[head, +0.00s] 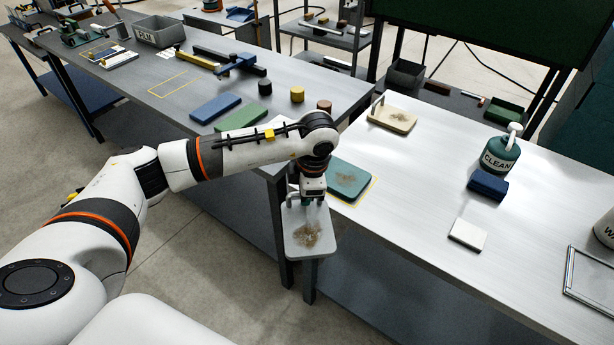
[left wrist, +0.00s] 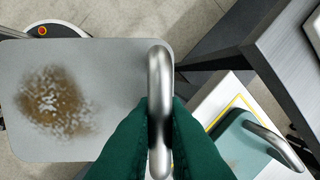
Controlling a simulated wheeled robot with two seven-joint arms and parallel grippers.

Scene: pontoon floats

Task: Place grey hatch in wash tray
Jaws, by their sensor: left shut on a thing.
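The grey hatch (head: 309,243) has a brown dirty patch and hangs in front of the pale worktable's near left corner, over the floor. My left gripper (head: 313,197) is shut on its handle. In the left wrist view the green fingers (left wrist: 160,118) close on the metal handle, and the hatch plate (left wrist: 120,85) extends left with its stain showing. A shallow metal-rimmed tray or frame (head: 590,285) lies at the right edge, cut off; I cannot tell whether it is the wash tray. My right gripper is not in view.
A teal hatch (head: 338,181) lies in a yellow outline beside the held one. A cream hatch (head: 392,117), CLEAN bottle (head: 500,158), blue block (head: 487,185) and white pad (head: 468,235) sit on the pale table. Its middle is clear. A grey table (head: 190,128) stands left.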

